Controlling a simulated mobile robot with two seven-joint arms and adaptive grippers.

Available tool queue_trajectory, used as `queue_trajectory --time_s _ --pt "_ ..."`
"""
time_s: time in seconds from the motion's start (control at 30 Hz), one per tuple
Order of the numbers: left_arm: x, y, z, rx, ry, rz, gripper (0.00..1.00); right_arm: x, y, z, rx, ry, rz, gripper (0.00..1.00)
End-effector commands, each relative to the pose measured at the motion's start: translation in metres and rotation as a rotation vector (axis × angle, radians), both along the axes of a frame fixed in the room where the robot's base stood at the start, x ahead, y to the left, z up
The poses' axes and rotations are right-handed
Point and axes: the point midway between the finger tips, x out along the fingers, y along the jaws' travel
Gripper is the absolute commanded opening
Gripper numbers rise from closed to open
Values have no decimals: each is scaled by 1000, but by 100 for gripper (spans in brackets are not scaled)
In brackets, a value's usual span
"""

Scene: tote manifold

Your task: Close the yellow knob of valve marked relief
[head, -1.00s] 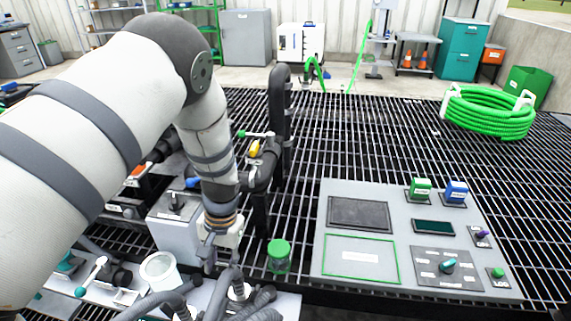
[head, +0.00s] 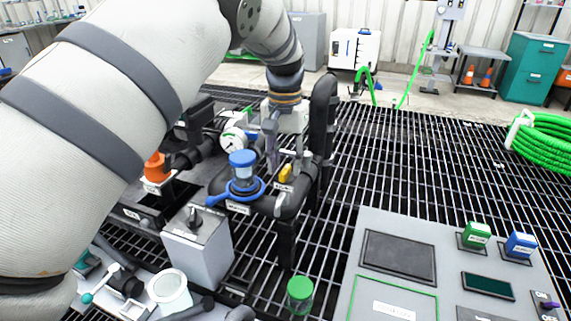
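The yellow knob (head: 285,173) sits on the dark pipe manifold near the upright pipe bend, with a small white label (head: 282,187) below it, too small to read. My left gripper (head: 286,160) points down just above and behind the yellow knob. Its two fingers look spread, with nothing seen between them. I cannot tell whether a finger touches the knob. My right gripper is not in view.
A blue-capped valve (head: 242,170) and a round gauge (head: 234,139) stand left of the yellow knob. The tall black pipe bend (head: 322,110) rises close on the right. A grey control panel (head: 385,225) lies at the lower right. The grating beyond is open.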

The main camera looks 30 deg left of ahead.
Motion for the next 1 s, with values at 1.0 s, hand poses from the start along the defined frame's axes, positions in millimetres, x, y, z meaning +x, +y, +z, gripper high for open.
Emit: queue_trajectory --time_s 1.0 --pt "0 0 -7 0 -3 -87 0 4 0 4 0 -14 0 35"
